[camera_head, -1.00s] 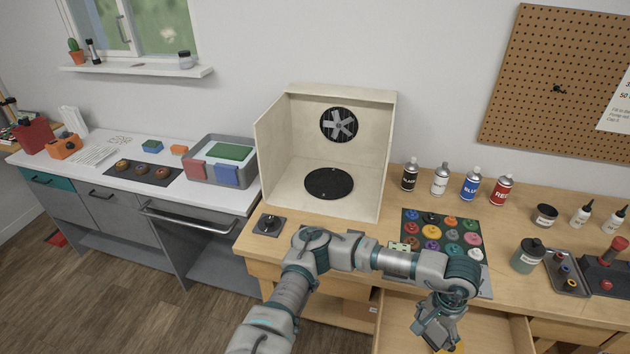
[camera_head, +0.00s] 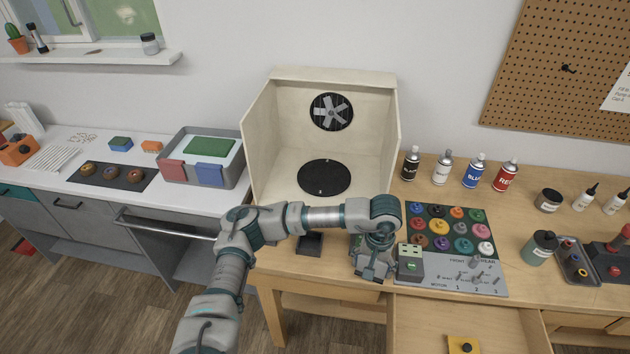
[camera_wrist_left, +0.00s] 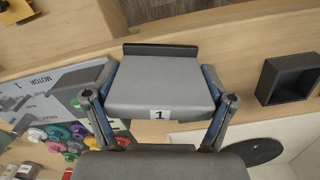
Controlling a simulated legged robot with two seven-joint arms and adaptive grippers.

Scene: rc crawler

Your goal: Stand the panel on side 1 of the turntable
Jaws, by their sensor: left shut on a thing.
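My left gripper (camera_head: 372,272) is over the front of the wooden bench, in front of the white booth. In the left wrist view the left gripper (camera_wrist_left: 160,108) is shut on a grey panel (camera_wrist_left: 165,82) with a dark bar along one edge and a white label "1". In the head view I cannot make out the panel clearly at the gripper. The turntable (camera_head: 324,178) is a black disc on the booth floor, with nothing standing on it. Its edge also shows in the wrist view (camera_wrist_left: 245,152). My right gripper is not in view.
The booth (camera_head: 265,150) has side walls and a rear fan. A small dark open box (camera_head: 310,243) sits before it. An open drawer (camera_head: 425,325) juts out below.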

